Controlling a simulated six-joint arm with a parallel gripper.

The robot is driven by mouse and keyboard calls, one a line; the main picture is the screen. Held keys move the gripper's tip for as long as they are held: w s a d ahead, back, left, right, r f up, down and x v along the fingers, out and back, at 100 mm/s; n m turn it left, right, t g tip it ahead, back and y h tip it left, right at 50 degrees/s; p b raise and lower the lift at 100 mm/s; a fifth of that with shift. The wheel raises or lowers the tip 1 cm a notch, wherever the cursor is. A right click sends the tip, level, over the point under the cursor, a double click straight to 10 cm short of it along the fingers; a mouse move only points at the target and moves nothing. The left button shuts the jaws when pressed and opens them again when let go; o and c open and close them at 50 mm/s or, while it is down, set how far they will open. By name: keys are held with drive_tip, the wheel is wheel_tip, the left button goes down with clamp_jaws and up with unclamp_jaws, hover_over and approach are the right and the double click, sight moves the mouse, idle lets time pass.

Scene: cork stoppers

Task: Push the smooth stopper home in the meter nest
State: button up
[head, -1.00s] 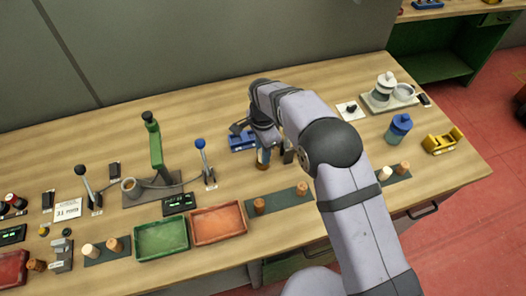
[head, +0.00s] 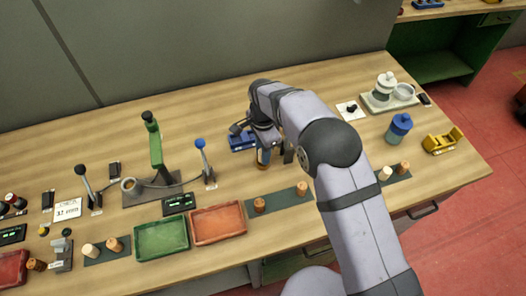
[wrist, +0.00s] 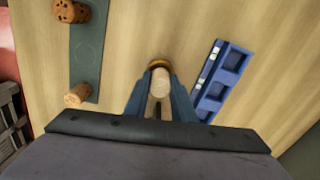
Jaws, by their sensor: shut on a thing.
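My gripper (wrist: 160,98) has blue fingers shut on a smooth pale stopper (wrist: 161,84). Beyond the stopper's end, in line with it, a round brass-coloured rim (wrist: 159,64) shows in the wrist view; I take it to be the nest. I cannot tell how deep the stopper sits in it. In the head view my gripper (head: 264,153) is low over the bench, with the brass-coloured piece (head: 262,166) right below it. The stopper itself is mostly hidden there by the fingers.
A blue slotted block (wrist: 220,80) lies close to the right of my gripper in the wrist view. A dark strip (wrist: 88,52) with cork stoppers (wrist: 71,11) lies to the left. Orange (head: 219,236) and green (head: 162,251) trays stand nearer the bench's front edge.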

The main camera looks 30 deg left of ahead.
drive_tip(key=shift+f+b, duration=0.35)
drive_tip(key=shift+f, duration=0.35)
idle(1.1)
